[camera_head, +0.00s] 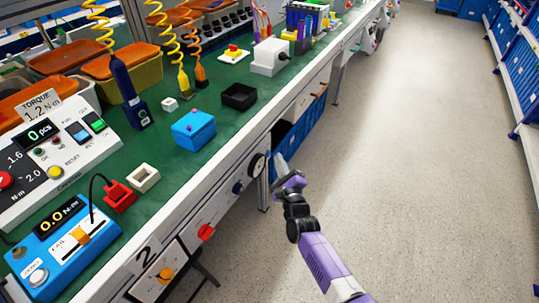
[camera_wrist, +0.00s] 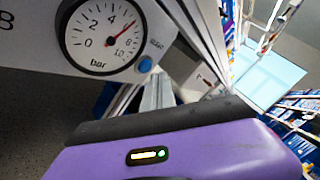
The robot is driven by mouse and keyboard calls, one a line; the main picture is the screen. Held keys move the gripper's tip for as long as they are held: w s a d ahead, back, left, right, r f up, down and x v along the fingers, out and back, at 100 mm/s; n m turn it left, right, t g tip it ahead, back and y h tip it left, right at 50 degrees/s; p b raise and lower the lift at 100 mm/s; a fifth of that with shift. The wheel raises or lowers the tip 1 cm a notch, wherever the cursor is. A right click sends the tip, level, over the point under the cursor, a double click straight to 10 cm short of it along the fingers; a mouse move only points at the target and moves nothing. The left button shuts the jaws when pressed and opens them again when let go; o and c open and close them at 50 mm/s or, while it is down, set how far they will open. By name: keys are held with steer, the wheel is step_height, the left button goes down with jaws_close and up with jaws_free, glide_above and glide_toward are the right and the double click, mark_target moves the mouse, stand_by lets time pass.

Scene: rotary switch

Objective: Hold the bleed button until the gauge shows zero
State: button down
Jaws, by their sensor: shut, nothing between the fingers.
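The round pressure gauge (camera_head: 257,165) is on the front panel under the bench edge. The small blue bleed button (camera_wrist: 145,65) sits just beside the gauge's lower right rim. I cannot make out this button in the head view. My gripper (camera_head: 280,162) is shut and empty, in front of the panel just right of the gauge. No contact with the button shows. In the wrist view the purple gripper body fills the bottom.
The green bench top (camera_head: 222,140) above holds a blue box (camera_head: 193,130) and a black tray (camera_head: 239,96). The floor (camera_head: 400,150) to the right is clear.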

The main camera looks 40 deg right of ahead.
steer(key=shift+w+a, duration=0.1)
steer(key=shift+w, duration=0.05)
stand_by(0.7)
steer(key=shift+w, duration=0.25)
steer(key=shift+w+a+b, duration=0.25)
steer(key=shift+w+b, duration=0.15)
steer(key=shift+w, duration=0.05)
stand_by(2.0)
steer(key=shift+s, duration=0.1)
stand_by(1.1)
steer(key=shift+s+d+b, duration=0.3)
steer(key=shift+s+b, duration=0.1)
steer(key=shift+s, duration=0.35)
